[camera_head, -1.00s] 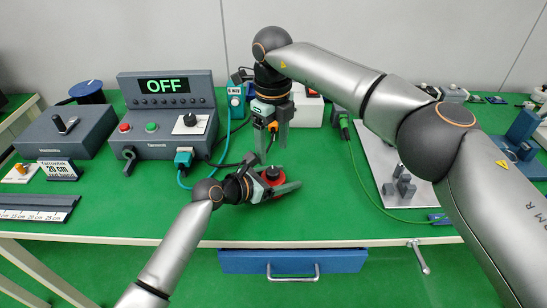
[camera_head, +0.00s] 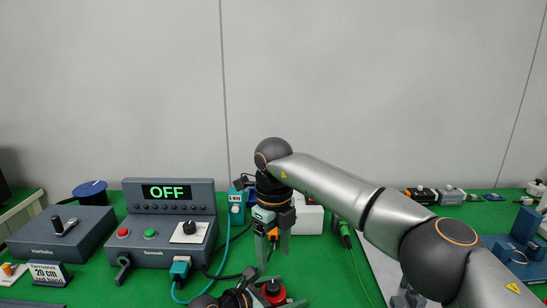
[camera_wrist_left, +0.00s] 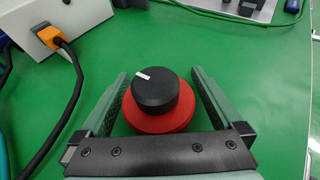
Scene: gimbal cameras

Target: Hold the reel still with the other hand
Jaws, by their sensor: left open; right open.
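A red round piece with a black, white-marked knob on top (camera_wrist_left: 153,97) stands upright on the green bench in the left wrist view. It also shows at the bottom of the head view (camera_head: 271,290). My left gripper (camera_wrist_left: 160,88) is open, with one finger on each side of it; I cannot tell whether they touch it. A blue reel (camera_head: 90,190) stands at the back left, far from both grippers. My right gripper (camera_head: 273,250) is open and points down, above and behind the red piece, with nothing clearly between its fingers.
A control box reading OFF (camera_head: 168,228) and a grey box with a crank (camera_head: 62,233) stand at the left. A black cable with an orange plug (camera_wrist_left: 50,38) runs into a white box (camera_wrist_left: 65,15). A green cable (camera_head: 357,270) lies at the right.

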